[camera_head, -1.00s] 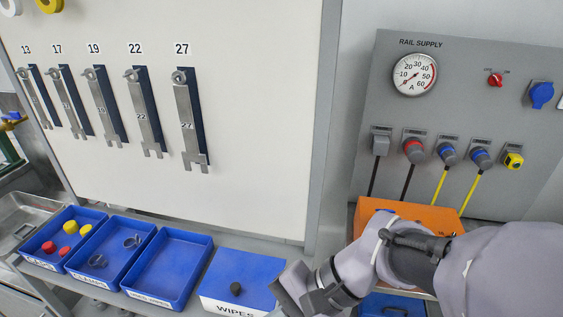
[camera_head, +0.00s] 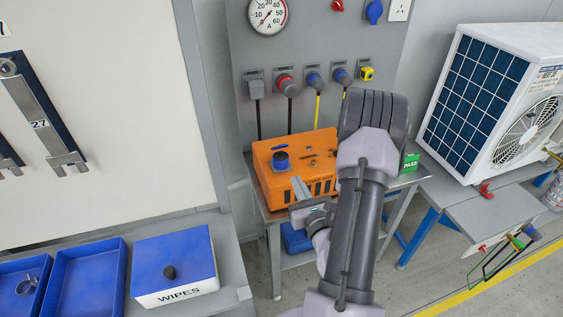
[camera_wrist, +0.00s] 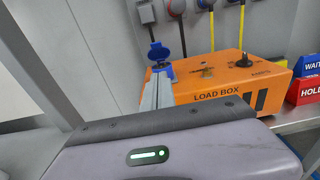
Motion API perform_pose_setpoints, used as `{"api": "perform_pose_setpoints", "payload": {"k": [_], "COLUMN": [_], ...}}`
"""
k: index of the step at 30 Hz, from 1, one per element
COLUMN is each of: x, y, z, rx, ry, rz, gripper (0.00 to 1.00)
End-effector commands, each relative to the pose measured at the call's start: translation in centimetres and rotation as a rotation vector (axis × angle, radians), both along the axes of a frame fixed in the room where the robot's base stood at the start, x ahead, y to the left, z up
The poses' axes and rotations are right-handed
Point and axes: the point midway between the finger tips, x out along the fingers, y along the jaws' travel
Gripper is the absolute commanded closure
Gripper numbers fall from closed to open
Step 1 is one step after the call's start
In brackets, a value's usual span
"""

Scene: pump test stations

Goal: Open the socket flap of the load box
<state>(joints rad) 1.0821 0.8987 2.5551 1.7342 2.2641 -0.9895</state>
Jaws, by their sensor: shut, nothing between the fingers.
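The orange load box (camera_head: 297,183) stands on a small grey table below the supply panel. Its lettered front and part of its top show in the wrist view (camera_wrist: 225,93). The blue socket flap (camera_wrist: 158,51) is at the box's left end in the wrist view, just beyond my fingertips. It looks raised there, but I cannot tell how far it is open. Blue socket parts also show on the box top in the head view (camera_head: 281,158). My gripper (camera_head: 299,189) is shut and empty at the box's near side. Its fingers (camera_wrist: 158,91) hide part of the socket area.
The supply panel (camera_head: 325,45) with plugs and hanging cables rises behind the box. A green PASS block (camera_head: 411,162) stands right of it. A blue WIPES box (camera_head: 174,262) is on the left bench. A white fan unit (camera_head: 490,100) stands at the right.

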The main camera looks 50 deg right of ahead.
Motion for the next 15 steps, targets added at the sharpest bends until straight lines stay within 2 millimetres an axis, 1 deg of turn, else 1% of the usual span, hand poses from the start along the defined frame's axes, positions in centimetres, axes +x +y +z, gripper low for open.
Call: {"api": "perform_pose_setpoints", "payload": {"k": [1,6,10,12,15], "x": [1.1,4.5,6.8,7.6,8.4], "y": [-0.4,-2.2,-3.5,-4.0,-4.5], "z": [-0.8,-0.1,-0.2,1.0,1.8], "rx": [-0.010,-0.003,-0.002,-0.004,-0.002], "ry": [-0.001,-0.002,-0.001,-0.003,-0.002], "rz": [0.007,0.007,0.006,0.007,0.006], "gripper": [1.00,1.00,1.00,1.00,1.00]}}
